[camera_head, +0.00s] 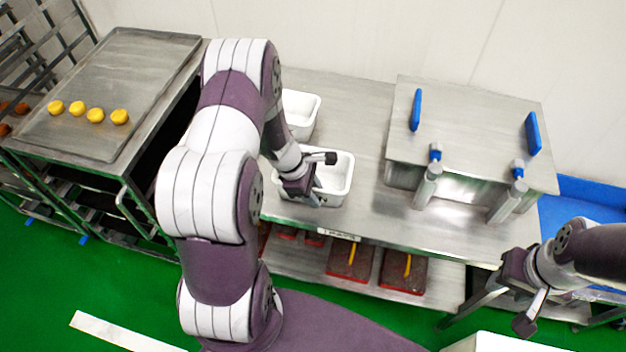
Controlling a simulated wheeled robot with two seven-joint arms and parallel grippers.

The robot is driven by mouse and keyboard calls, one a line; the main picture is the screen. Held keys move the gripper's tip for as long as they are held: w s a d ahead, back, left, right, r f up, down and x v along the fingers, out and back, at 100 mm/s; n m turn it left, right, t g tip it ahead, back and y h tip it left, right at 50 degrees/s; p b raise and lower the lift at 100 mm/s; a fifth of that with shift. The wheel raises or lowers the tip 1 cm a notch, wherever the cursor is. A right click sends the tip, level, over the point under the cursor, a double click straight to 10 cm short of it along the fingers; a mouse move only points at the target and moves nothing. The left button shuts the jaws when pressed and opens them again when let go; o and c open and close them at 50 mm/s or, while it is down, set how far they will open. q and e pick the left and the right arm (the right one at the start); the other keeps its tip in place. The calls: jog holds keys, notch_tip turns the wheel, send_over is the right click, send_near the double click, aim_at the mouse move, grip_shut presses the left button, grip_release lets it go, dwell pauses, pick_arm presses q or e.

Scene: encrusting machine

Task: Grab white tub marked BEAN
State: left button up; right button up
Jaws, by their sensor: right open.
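Two white tubs stand on the steel table, one behind the other. The front tub (338,182) is partly covered by my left gripper (308,180), which reaches over its left part. I cannot tell whether the fingers touch the tub or how far apart they are. The rear tub (305,112) is partly hidden behind my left arm. No BEAN lettering is readable on either tub. My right gripper (530,303) is open and empty at the lower right, away from both tubs.
A steel machine (470,125) with blue handles stands right of the tubs. The table's lower shelf (310,268) holds red-edged trays with brown contents and yellow tools. At left, a steel tray (130,70) on a rack carries several yellow dough pieces (95,114). Table space between front tub and machine is clear.

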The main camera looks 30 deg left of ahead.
pick_arm(q)
jog(key=shift+w+d+f, duration=0.1)
jog(key=shift+w, duration=0.1)
jog(key=shift+s, duration=0.15)
jog(key=shift+f, duration=0.25)
dwell(0.3)
grip_shut()
